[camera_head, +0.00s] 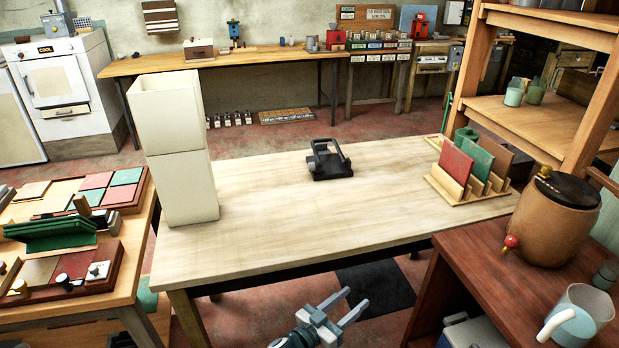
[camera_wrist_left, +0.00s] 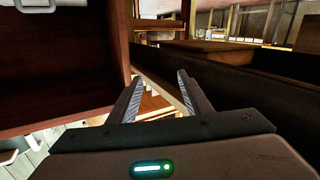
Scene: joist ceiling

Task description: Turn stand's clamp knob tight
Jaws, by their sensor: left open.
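A small black stand-like fixture (camera_head: 330,164) with a raised frame sits near the back middle of the pale wooden table (camera_head: 290,215). It is the likeliest match for the stand, but I cannot make out a clamp knob on it. My left gripper (camera_head: 354,298) is in front of the table's near edge, well apart from the fixture, with its two fingers spread and empty. In the left wrist view the open fingers (camera_wrist_left: 160,77) have nothing between them, and the fixture is not visible there. My right gripper is not in view.
A tall cream box-like column (camera_head: 185,185) stands on the table's left end. A wooden rack (camera_head: 455,192) with coloured panels is at its right end. A barrel with a red-knobbed tap (camera_head: 555,215) and a jug (camera_head: 580,315) are on the red-brown bench at right. The table's middle is clear.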

